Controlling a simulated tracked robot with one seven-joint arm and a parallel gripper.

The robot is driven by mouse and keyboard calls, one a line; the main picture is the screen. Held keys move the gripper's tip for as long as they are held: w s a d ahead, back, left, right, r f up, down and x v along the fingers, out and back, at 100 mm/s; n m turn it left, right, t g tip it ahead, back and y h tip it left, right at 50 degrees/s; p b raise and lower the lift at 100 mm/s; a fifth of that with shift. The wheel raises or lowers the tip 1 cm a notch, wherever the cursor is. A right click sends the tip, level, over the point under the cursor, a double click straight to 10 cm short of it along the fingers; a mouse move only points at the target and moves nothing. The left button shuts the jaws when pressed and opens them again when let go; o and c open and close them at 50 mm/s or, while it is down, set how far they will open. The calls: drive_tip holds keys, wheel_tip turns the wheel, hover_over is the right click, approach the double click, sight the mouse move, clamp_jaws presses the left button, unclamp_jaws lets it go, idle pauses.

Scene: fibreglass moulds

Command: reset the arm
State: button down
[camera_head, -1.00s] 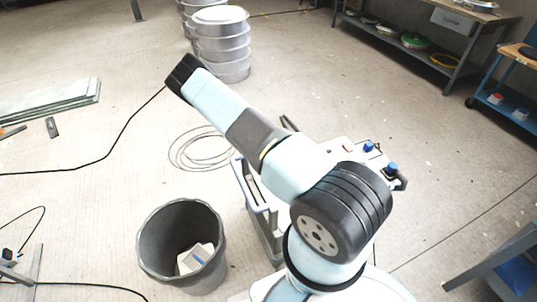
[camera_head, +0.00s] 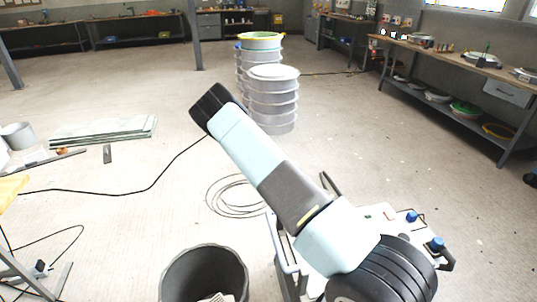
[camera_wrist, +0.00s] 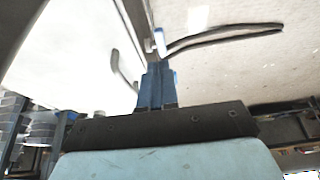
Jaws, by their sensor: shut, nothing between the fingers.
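My arm reaches up and to the left across the middle of the head view, over the floor. My gripper does not show in the head view. In the wrist view my gripper (camera_wrist: 157,72) points up the picture, with its blue fingers together and nothing between them. A pale surface and a dark curved bar lie beyond the fingers in the wrist view; I cannot tell clearly what they belong to.
A grey bin (camera_head: 204,275) stands at the bottom. Stacked metal drums (camera_head: 272,100) stand behind the arm. Coiled cable (camera_head: 235,196) and flat sheets (camera_head: 102,130) lie on the floor. A workbench (camera_head: 455,62) runs along the right; the floor between is mostly clear.

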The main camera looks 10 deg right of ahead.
drive_tip(key=s+a+r+n+t+y, duration=0.1)
drive_tip(key=s+a+r+n+y, duration=0.15)
drive_tip(key=r, duration=1.05)
drive_tip(key=s+a+r+n+y, duration=0.2)
drive_tip(key=s+a+r+n, duration=0.15)
drive_tip(key=r, duration=0.95)
drive_tip(key=s+a+r+n+t+y, duration=0.1)
drive_tip(key=s+a+r+n+y, duration=0.2)
drive_tip(key=r, duration=1)
drive_tip(key=s+r+n+t+h, duration=0.1)
drive_tip(key=s+r+n, duration=0.2)
drive_tip(key=s+r, duration=0.3)
drive_tip(key=s+r+n+t, duration=0.1)
drive_tip(key=s+r+n, duration=0.2)
drive_tip(key=s, duration=1.1)
drive_tip(key=s+r+n+t+h, duration=0.1)
drive_tip(key=s+r+n, duration=0.2)
drive_tip(key=s+r, duration=0.7)
drive_tip(key=shift+s+t+h, duration=0.3)
drive_tip(key=shift+h, duration=0.05)
